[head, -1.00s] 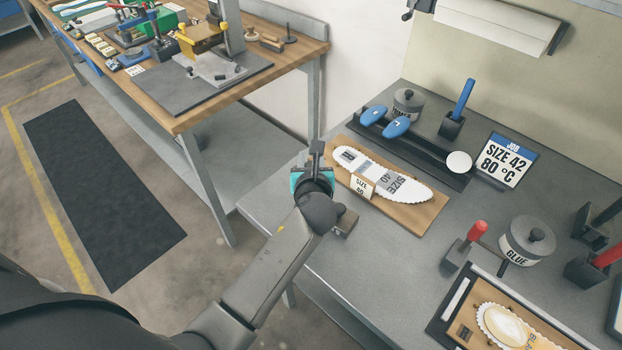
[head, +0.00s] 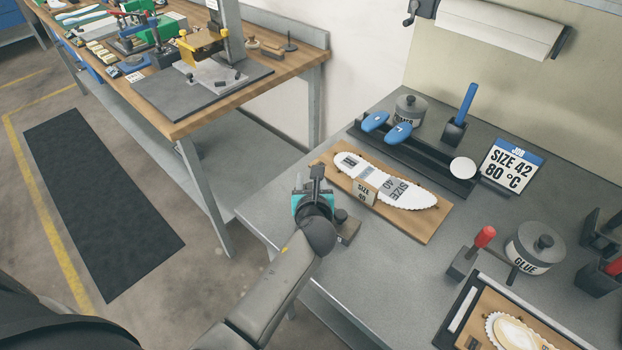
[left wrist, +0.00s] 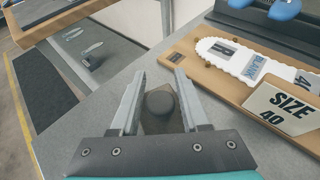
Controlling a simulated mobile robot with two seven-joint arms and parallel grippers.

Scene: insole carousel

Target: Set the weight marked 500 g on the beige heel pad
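A dark weight with a round knob on a squarish base (head: 349,230) stands near the left edge of the grey table, partly hidden by my wrist in the head view. It shows between my fingers in the left wrist view (left wrist: 160,101); no mark on it is readable. My left gripper (left wrist: 159,75) is open, with a finger on each side of the knob and gaps visible. In the head view, my left gripper (head: 314,190) is beside the weight and its fingertips are hard to see. A beige heel pad (head: 512,329) lies on a white-edged insole at the lower right. My right gripper is out of view.
A wooden board (head: 428,230) with a white insole and a SIZE 40 card (head: 364,192) lies just beyond the gripper. A glue pot (head: 535,250) and red-handled tool (head: 470,254) stand near the heel pad. Bare grey table (head: 390,265) lies between.

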